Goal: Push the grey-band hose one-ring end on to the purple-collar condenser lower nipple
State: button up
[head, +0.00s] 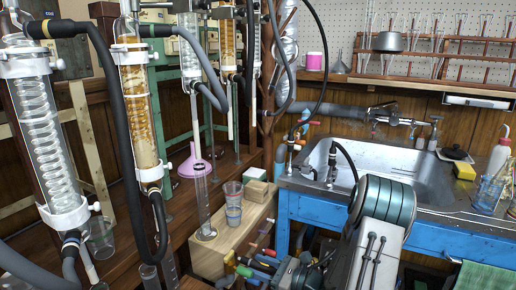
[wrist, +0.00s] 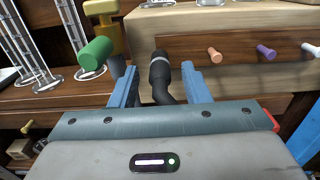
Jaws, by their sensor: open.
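My gripper (wrist: 158,72) is open in the wrist view, with its two blue fingers on either side of a black hose end. A pale grey band (wrist: 158,57) rings this hose near its tip, and the tip points up and away from me. A gap shows on both sides of the hose. Its lower part bends down behind the gripper body and is hidden. In the head view, several glass condensers stand at the left, a clear coiled one (head: 40,130) and an amber one (head: 133,95) nearest. I cannot tell which has the purple collar; no lower nipple shows clearly.
A wooden block (wrist: 230,50) with orange, purple and white pegs is just beyond the fingers. A green peg (wrist: 95,55) is close to the left finger. In the head view, a measuring cylinder (head: 203,205) and beakers stand near the block; a sink (head: 380,165) is at the right.

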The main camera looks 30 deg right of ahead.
jog(key=shift+w+a, duration=0.35)
jog(key=shift+w, duration=0.1)
jog(key=shift+p, duration=0.4)
dwell(0.8)
grip_shut()
jog(key=shift+p+v, duration=0.55)
jog(key=shift+v, duration=2.45)
